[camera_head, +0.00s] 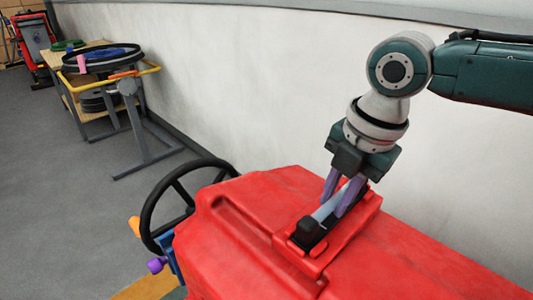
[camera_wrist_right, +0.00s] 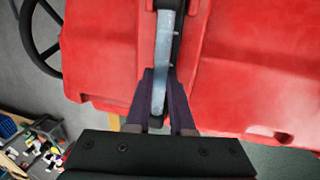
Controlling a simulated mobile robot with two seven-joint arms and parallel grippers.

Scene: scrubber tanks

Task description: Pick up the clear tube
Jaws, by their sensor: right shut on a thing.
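The clear tube (camera_head: 326,208) is a pale, see-through bar at the slot on top of the red scrubber tank (camera_head: 235,215). It also shows in the wrist view (camera_wrist_right: 164,50), running up from between my fingers. My right gripper (camera_head: 334,203) points down from above with its purple fingers on both sides of the tube, shut on it. In the wrist view the right gripper (camera_wrist_right: 160,85) has the tube between its dark fingers. A black holder (camera_head: 307,231) is at the tube's near end. I cannot tell whether the tube is clear of the slot. My left gripper is not in view.
A black steering wheel (camera_head: 148,222) stands at the left end of the tank. A white wall (camera_head: 240,75) runs close behind. A wooden cart (camera_head: 72,62) with a black ring stands at the back left. Grey floor (camera_head: 60,220) is free at the left.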

